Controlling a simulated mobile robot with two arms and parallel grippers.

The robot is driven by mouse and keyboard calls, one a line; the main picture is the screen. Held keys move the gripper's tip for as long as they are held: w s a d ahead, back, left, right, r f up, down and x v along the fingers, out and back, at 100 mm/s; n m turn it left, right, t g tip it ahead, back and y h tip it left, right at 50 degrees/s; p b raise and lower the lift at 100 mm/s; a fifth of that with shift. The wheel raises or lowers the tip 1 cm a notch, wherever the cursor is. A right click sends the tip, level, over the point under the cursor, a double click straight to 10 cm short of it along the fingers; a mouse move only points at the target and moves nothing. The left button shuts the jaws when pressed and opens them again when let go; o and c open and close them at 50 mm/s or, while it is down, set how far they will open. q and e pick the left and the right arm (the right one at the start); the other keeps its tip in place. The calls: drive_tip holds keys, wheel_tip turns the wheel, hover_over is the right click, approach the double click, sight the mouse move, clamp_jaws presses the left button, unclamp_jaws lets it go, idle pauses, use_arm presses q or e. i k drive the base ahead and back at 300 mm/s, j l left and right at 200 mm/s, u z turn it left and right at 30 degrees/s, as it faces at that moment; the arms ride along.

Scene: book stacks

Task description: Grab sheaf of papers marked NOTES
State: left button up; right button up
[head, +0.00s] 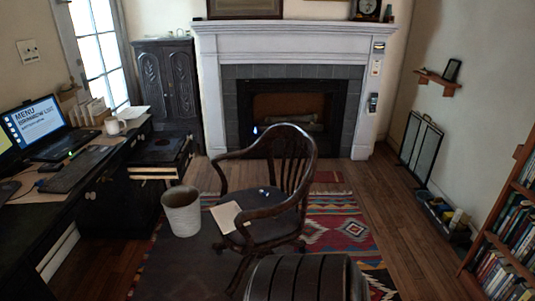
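A pale sheet or thin sheaf of paper (230,216) lies on the seat of the dark wooden armchair (270,228), in the middle of the head view. No marking can be read on it, so I cannot tell whether it says NOTES. Another white paper (133,112) lies at the far end of the desk at the left; no writing on it can be read. Neither of my grippers shows in the head view.
The dark desk (75,200) runs along the left, bearing a laptop (38,122) and a white mug (115,126). A pale wastebasket (182,212) stands between desk and chair. A bookshelf (505,235) stands at right. Wood floor (400,215) is open right of the patterned rug (335,235).

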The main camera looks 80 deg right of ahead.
sight(225, 214)
drive_tip(key=z, duration=2)
drive_tip(key=i+j+z, duration=0.1)
